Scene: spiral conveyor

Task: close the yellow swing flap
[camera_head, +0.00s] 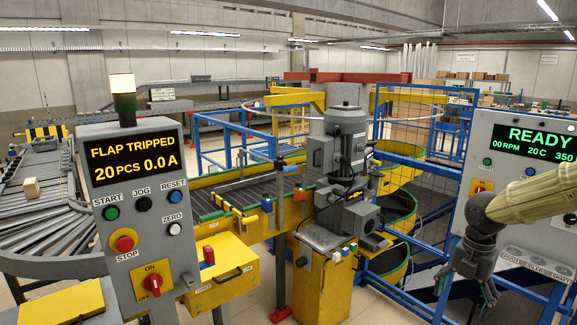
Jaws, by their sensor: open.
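The left control panel (135,200) shows "FLAP TRIPPED", "20 PCS" and "0.0 A" on its display. A small yellow piece with dark stripes (228,206) sits at the near end of the middle conveyor, and it may be the yellow swing flap; I cannot tell for sure, nor its exact angle. My gripper (466,290) hangs at the lower right, fingers pointing down, open and empty. It is well to the right of the yellow piece, apart from it, with the grey motor unit (345,150) between them.
A yellow box (226,284) with a handle stands beside the left panel. A right panel (515,150) reading "READY" stands behind my arm. Blue mesh fencing (425,125) and the spiral's yellow-edged tiers (400,222) are behind. A roller conveyor (40,195) with a small carton runs at far left.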

